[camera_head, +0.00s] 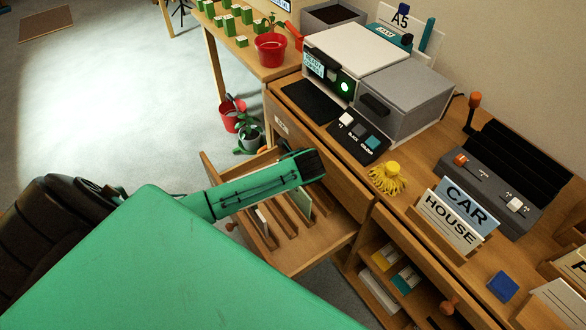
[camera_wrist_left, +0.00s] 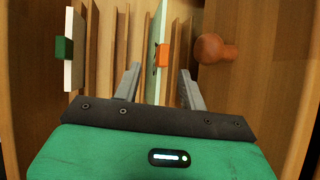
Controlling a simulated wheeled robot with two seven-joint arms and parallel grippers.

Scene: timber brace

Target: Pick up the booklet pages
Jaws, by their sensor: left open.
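My left gripper (camera_head: 310,163) reaches over the open wooden drawer (camera_head: 335,234) from the left. In the left wrist view its two grey fingers (camera_wrist_left: 160,68) are apart and point down into the slotted drawer. A thin pale green sheet with an orange tab (camera_wrist_left: 164,54) stands on edge between the fingers, with gaps on both sides. A white sheet (camera_wrist_left: 76,60) with a green tab stands in a slot at the left. In the head view the pale green sheet (camera_head: 302,203) and white sheet (camera_head: 262,219) stand upright in the drawer. Which are booklet pages I cannot tell. My right gripper is out of view.
Wooden dividers run between the drawer's slots, and a round knob (camera_wrist_left: 213,48) is on its front. The desk above holds a grey machine (camera_head: 405,100), a yellow tassel (camera_head: 387,178) and CAR and HOUSE cards (camera_head: 464,202). Open shelves (camera_head: 392,268) stand right of the drawer.

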